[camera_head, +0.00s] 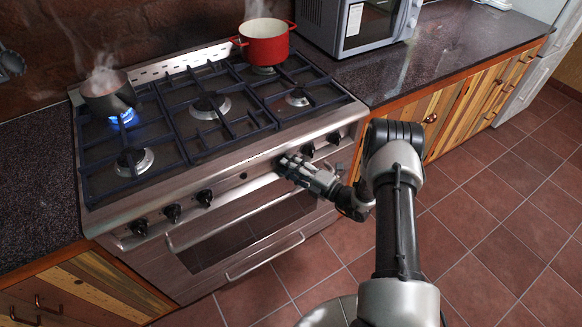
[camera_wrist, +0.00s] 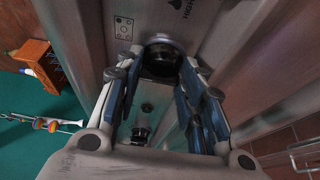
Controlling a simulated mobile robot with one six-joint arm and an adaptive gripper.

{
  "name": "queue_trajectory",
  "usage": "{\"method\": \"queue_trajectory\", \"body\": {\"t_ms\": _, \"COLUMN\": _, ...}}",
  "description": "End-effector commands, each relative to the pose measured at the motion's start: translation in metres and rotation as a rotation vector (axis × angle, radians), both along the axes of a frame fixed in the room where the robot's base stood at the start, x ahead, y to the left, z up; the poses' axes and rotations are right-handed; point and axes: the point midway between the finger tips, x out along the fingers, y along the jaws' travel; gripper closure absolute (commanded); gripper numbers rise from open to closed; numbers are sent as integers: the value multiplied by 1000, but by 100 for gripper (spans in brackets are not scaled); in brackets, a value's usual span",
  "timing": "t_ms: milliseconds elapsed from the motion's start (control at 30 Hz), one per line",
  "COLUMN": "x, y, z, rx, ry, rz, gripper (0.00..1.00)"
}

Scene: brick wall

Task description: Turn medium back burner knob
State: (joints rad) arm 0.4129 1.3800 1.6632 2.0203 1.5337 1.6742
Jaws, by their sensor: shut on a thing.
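The stove (camera_head: 150,235) has a row of black knobs along its steel front panel. My gripper (camera_head: 284,164) is at this panel, right of the middle, with its fingers on either side of one knob. In the wrist view the dark round knob (camera_wrist: 161,60) sits between the two fingers of my gripper (camera_wrist: 160,72), which is shut on it. In the head view the fingers hide this knob. Two bare knobs (camera_head: 307,150) (camera_head: 335,138) are to its right, and three more (camera_head: 204,198) are to the left.
A dark steaming pot (camera_head: 109,97) stands on the back left burner over a blue flame (camera_head: 122,118). A red pot (camera_head: 265,45) stands on the back right burner. The oven handle (camera_head: 265,257) sticks out below the panel. Floor in front is clear.

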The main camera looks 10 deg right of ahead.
Motion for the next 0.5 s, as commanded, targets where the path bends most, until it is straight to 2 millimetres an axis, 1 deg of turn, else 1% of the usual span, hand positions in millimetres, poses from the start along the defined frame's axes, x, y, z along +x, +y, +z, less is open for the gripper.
{"method": "queue_trajectory", "body": {"t_ms": 67, "x": 1, "y": -1, "z": 0, "rx": 1, "ry": -1, "rz": -2, "gripper": 88}}
{"method": "queue_trajectory", "body": {"t_ms": 100, "x": 1, "y": -1, "z": 0, "rx": 1, "ry": -1, "rz": -2, "gripper": 62}}
{"method": "queue_trajectory", "body": {"t_ms": 367, "x": 0, "y": 0, "z": 0, "rx": 0, "ry": 0, "rz": -1, "gripper": 45}}
{"method": "queue_trajectory", "body": {"t_ms": 500, "x": 0, "y": 0, "z": 0, "rx": 0, "ry": 0, "rz": -1, "gripper": 44}}
